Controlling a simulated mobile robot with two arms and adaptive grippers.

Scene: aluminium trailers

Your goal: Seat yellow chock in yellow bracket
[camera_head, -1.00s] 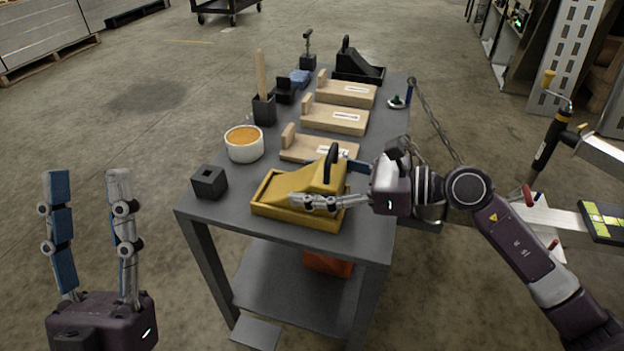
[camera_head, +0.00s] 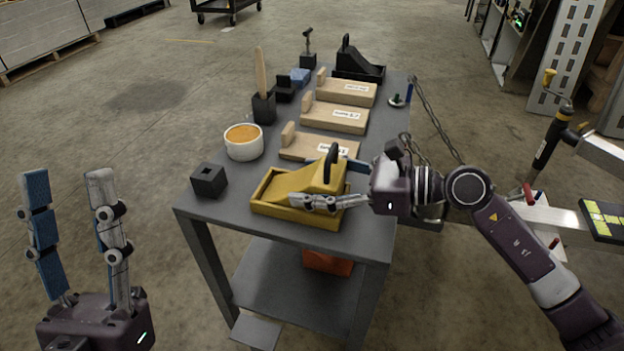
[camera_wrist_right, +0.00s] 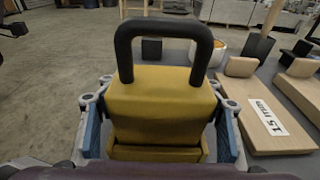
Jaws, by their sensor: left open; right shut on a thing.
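The yellow chock (camera_head: 316,181), a wedge with a black handle, sits in the yellow bracket (camera_head: 264,207), a shallow tray at the table's front. Whether it lies fully flat in there, I cannot tell. My right gripper (camera_head: 315,202) is shut on the chock, with its fingers along the sides. In the right wrist view the chock (camera_wrist_right: 160,100) stands between the two blue finger pads, its black handle upright. A yellow edge of the bracket (camera_wrist_right: 155,153) shows below it. My left gripper (camera_head: 65,195) is open and empty, left of the table and apart from it.
Several wooden blocks (camera_head: 318,147) with labels lie behind the bracket on the grey table (camera_head: 225,215). A black socket block (camera_head: 208,181), a white pot (camera_head: 243,143) and a brush holder (camera_head: 264,107) stand left. A black chock (camera_head: 358,62) is at the far end.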

